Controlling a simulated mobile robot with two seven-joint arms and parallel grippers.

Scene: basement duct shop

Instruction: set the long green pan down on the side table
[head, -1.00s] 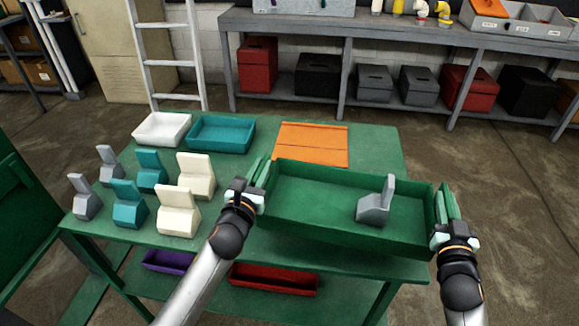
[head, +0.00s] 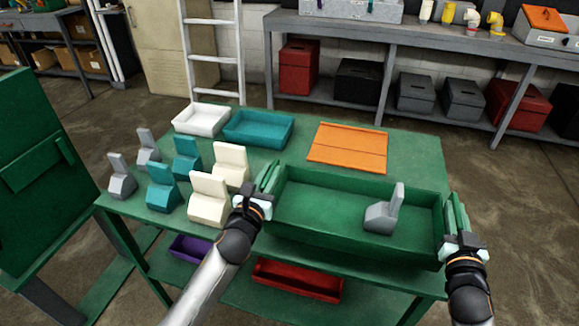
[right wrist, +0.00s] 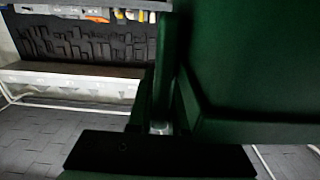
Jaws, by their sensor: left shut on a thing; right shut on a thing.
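The long green pan (head: 330,234) is a shallow open box with a grey angled block (head: 385,212) inside, toward its right end. My left gripper (head: 257,203) is shut on the pan's left end. My right gripper (head: 461,242) is shut on its right end. The pan looks about level, over the front right of a green table (head: 410,150). Its underside is hidden, so I cannot tell whether it touches the tabletop. In the right wrist view, dark green surfaces (right wrist: 245,60) fill the upper right.
On the table are a white tray (head: 201,119), a teal tray (head: 258,128), an orange panel (head: 347,147) and several grey, teal and cream blocks at left. Purple (head: 192,247) and red (head: 298,279) trays sit below. A green upright panel (head: 35,190) stands left.

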